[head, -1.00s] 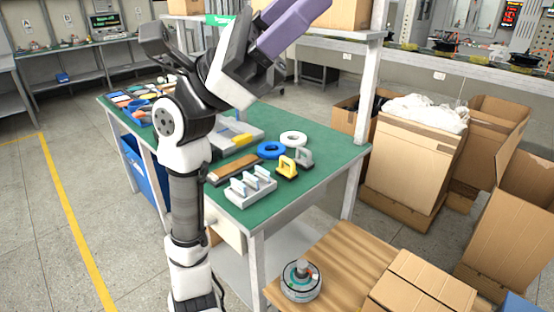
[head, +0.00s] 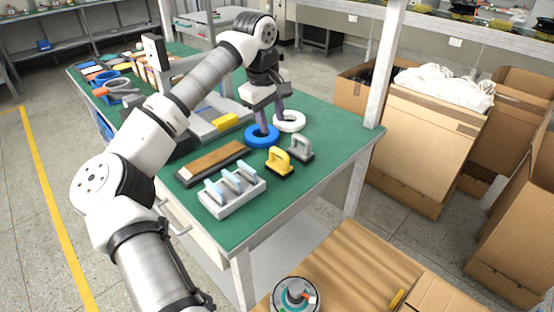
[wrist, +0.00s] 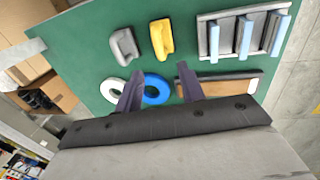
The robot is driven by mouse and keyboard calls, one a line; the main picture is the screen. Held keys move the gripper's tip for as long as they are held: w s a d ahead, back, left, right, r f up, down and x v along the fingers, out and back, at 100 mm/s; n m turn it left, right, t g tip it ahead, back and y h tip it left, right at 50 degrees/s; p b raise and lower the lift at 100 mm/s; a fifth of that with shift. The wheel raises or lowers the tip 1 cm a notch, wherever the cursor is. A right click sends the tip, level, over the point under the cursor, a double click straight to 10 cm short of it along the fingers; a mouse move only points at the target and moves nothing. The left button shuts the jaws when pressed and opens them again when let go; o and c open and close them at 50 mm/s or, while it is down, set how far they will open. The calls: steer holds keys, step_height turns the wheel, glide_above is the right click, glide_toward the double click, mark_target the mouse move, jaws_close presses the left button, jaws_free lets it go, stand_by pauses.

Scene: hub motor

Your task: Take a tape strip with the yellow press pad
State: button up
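The yellow press pad (head: 279,161) has a raised handle and stands on the green table near its right front edge. It also shows in the wrist view (wrist: 161,39). A grey rack (head: 232,201) at the front left of the pad holds 3 upright pale blue-and-white pieces; I cannot tell whether these bear the tape strips. The rack also shows in the wrist view (wrist: 281,11). My gripper (head: 271,120) is open and empty, pointing down behind the yellow pad, above or near the tape rolls. Its two purple fingers show spread apart in the wrist view (wrist: 160,88).
A grey press pad (head: 300,150) stands just right of the yellow one. A blue roll (head: 262,137) and white roll (head: 291,121) lie behind them. A dark tray with a brown board (head: 212,160) lies left. A post (head: 384,70) rises at the table's right edge.

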mark_target(279, 150)
steer(key=f, duration=0.4)
steer(key=d+f, duration=0.1)
steer(key=f, duration=0.1)
steer(key=shift+w+d+f+p, duration=0.1)
steer(key=shift+w+f+p, duration=0.25)
steer(key=shift+f, duration=0.05)
steer(key=shift+w+d+f+p, duration=0.15)
steer(key=shift+f+p, duration=0.1)
steer(key=shift+f, duration=0.65)
steer(key=shift+w+d+f+p, duration=0.15)
steer(key=shift+f+p, duration=0.1)
steer(key=shift+f, duration=0.6)
steer(key=shift+w+d+f+p, duration=0.15)
steer(key=shift+f+p, duration=0.1)
steer(key=shift+f, duration=0.65)
jaws_close()
